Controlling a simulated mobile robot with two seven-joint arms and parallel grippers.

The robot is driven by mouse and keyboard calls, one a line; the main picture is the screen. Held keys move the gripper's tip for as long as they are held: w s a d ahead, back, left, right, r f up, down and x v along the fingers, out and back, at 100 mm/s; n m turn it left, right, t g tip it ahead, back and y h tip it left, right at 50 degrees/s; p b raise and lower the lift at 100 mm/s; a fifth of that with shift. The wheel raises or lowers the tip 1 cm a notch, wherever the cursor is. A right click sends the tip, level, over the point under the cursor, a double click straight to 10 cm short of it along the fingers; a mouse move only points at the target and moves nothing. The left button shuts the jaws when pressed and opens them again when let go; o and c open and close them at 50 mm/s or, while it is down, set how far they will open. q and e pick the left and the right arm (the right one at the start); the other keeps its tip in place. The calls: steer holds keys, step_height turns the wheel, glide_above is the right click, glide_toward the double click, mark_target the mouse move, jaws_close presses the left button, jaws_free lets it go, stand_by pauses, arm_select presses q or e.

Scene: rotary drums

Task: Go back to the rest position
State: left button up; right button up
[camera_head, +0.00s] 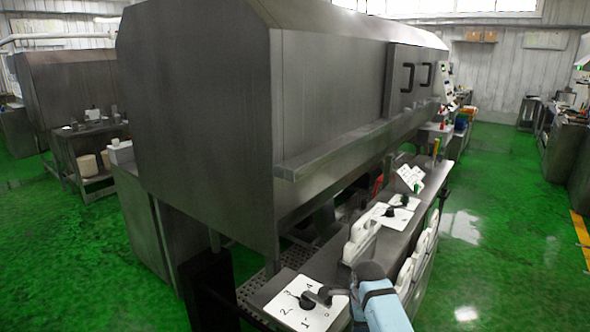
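My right arm, pale blue with a dark grey wrist, comes in from the bottom right. Its gripper (326,294) is at the black knob (308,301) on the nearest white dial plate (289,316), which is marked with numbers. The fingers are small and dark, and I cannot tell whether they are shut on the knob, touching it or only beside it. My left gripper is not in view.
A large steel drum housing (200,120) fills the left and middle. Along its front ledge are a second dial plate (408,203), a white panel (410,177) and white handle-like pieces (360,240). The green floor (500,215) at right is clear.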

steer(key=s+d+f+n, duration=0.2)
steer(key=s+n, duration=0.1)
steer(key=s, duration=0.4)
steer(key=s+d+f+n, duration=0.3)
steer(key=s, duration=0.3)
steer(key=s+d+r+n+t, duration=0.1)
steer(key=s+r+n, duration=0.3)
steer(key=s, duration=0.6)
steer(key=s+d+r+n+t, duration=0.1)
steer(key=s+d+r+n, duration=0.1)
steer(key=s+n, duration=0.5)
steer(key=s+d+r+n+t, duration=0.1)
steer(key=s+r+n, duration=0.2)
steer(key=s, duration=0.9)
steer(key=w+a+f+t+y, duration=0.1)
steer(key=w+a+f+t, duration=0.1)
steer(key=f, duration=0.2)
steer(key=w+a+f+t+y, duration=0.1)
steer(key=w+a+f+t, duration=0.1)
steer(key=f, duration=0.3)
steer(key=w+a+f+n+t, duration=0.1)
steer(key=w+a+f+t, duration=0.1)
steer(key=f, duration=0.3)
steer(key=shift+a+t+y, duration=0.2)
steer(key=shift+t+y, duration=0.2)
steer(key=shift+t, duration=0.1)
